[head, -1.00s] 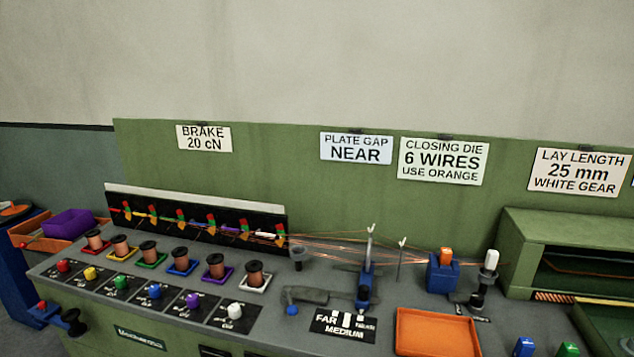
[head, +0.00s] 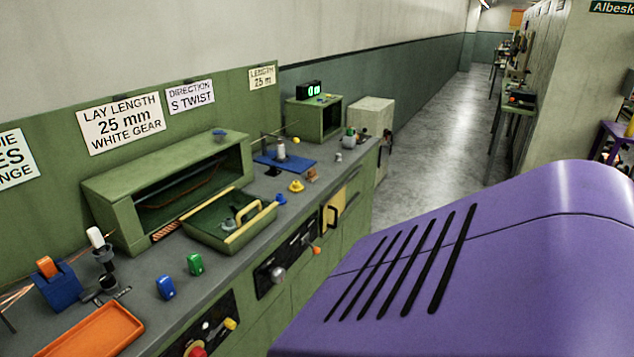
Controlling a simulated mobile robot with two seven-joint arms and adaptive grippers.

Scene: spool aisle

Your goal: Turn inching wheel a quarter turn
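I cannot tell for certain which part is the inching wheel. On the bench front, a dark panel (head: 292,262) carries a round grey knob (head: 278,275) and an orange-tipped lever (head: 315,251). A lower panel at the bottom edge carries a red knob (head: 197,350) and a yellow knob (head: 231,323), partly cut off by the frame. Neither of my grippers is in the head view.
The green cabinet (head: 108,200) and pulled-out tray (head: 240,240) stand on the bench. A large purple slotted cover hides the lower right. The aisle floor (head: 430,130) beyond is clear.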

